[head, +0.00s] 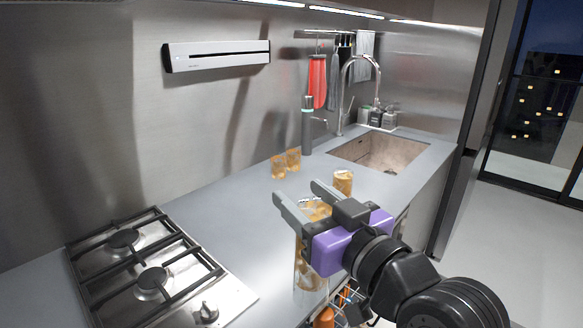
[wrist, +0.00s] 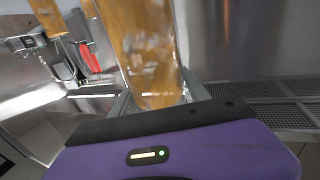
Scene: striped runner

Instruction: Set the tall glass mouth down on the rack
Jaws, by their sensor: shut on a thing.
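My gripper (head: 299,194) is shut on a tall amber-patterned glass (head: 313,209) over the front part of the counter. The glass also fills the upper middle of the wrist view (wrist: 142,45), between the fingers (wrist: 158,100). I cannot tell which end of it is the mouth. Part of a wire-like rack (head: 347,296) shows low beside the counter's front edge, with orange things by it. My arm and gripper hide much of it.
Two short amber glasses (head: 286,162) stand at the back of the counter (head: 235,208), and another amber glass (head: 343,182) stands nearer the sink (head: 380,152). A gas hob (head: 150,265) is at left. A dark bottle (head: 307,128) stands by the wall.

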